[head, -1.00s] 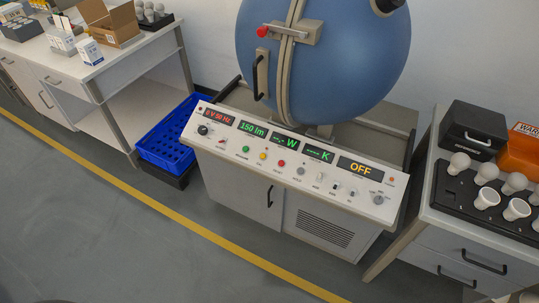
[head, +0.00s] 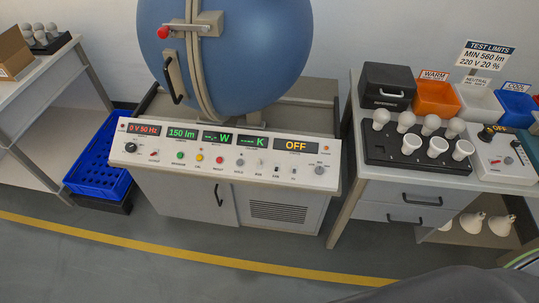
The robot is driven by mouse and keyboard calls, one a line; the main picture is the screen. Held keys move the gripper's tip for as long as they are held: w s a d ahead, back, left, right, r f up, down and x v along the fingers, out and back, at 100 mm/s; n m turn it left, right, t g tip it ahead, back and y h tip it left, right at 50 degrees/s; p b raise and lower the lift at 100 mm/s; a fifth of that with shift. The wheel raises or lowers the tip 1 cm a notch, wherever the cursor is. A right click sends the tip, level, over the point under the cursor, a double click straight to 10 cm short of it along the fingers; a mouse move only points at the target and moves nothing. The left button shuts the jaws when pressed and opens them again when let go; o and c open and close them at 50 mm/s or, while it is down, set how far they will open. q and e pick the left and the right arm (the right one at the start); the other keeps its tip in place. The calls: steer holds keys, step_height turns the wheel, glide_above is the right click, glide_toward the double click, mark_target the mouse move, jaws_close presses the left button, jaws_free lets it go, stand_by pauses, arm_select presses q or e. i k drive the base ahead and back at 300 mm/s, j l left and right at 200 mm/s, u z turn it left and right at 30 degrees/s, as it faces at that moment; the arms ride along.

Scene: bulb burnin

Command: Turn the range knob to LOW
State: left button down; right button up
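The control panel (head: 208,172) of the test bench shows in the head view, sloping below the blue sphere (head: 240,50). A black round knob (head: 130,147) is at its left end, and a grey round knob (head: 320,169) is at its right end under the display reading OFF (head: 296,146). The small labels are too blurred to tell which knob is the range knob or where it points. Between them are coloured buttons and small switches (head: 276,170). Neither of my grippers is in view.
A cabinet at right carries a black tray (head: 375,152) of bulbs, a black case (head: 388,85), an orange WARM bin (head: 436,98) and a TEST LIMITS sign (head: 485,55). A blue crate (head: 98,165) stands left of the bench. The floor in front is clear.

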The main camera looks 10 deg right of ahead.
mark_target(319, 170)
steer(key=k+l+z, duration=0.1)
steer(key=z, duration=1)
